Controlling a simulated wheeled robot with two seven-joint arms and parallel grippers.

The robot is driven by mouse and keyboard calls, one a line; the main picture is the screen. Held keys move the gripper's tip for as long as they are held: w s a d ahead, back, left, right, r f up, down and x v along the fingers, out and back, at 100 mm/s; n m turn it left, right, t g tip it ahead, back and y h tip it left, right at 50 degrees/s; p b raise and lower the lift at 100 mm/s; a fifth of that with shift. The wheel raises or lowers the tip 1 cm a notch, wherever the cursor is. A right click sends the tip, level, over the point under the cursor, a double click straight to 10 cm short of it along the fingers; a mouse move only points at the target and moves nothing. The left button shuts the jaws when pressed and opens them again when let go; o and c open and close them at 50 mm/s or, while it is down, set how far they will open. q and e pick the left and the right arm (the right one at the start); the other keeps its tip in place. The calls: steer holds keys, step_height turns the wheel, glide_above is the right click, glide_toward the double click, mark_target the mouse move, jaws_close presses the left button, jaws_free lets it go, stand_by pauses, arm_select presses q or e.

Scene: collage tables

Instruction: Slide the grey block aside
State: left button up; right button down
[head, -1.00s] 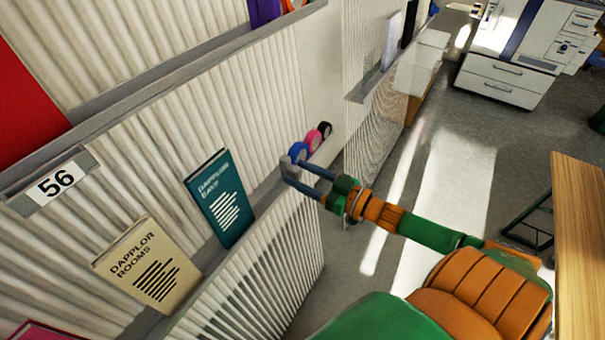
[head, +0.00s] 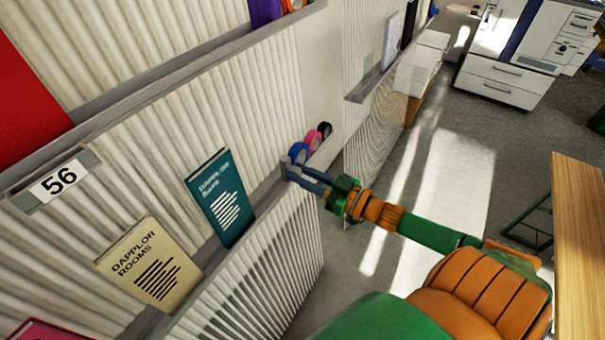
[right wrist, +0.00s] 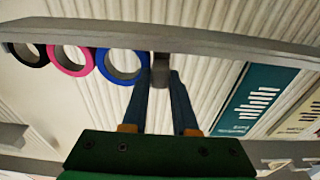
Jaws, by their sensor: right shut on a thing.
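The small grey block (head: 286,163) stands on the grey ledge of the ribbed wall, between the blue tape roll and the teal book. My right gripper (head: 290,170) reaches in from the right and is shut on this block. In the right wrist view, the grey block (right wrist: 161,72) sits between the two blue fingers of my right gripper (right wrist: 162,78), by the ledge. The fingers hide part of the block in the head view. My left gripper is not in view.
Blue (head: 298,152), pink (head: 312,140) and black (head: 325,130) tape rolls stand in a row beyond the block. The teal book (head: 222,198) and the cream book (head: 152,265) lean on the ledge (head: 262,190) on the near side. A wooden table (head: 580,250) is at right.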

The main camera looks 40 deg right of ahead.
steer(key=shift+s+a, duration=0.1)
stand_by(0.7)
steer(key=s+a+p, duration=0.3)
steer(key=a+p, duration=0.1)
steer(key=a, duration=0.4)
steer(key=shift+s+p, duration=0.15)
steer(key=shift+p, duration=0.15)
steer(key=shift+a+f, duration=0.1)
steer(key=c, duration=0.7)
jaws_free()
steer(key=shift+s, duration=0.1)
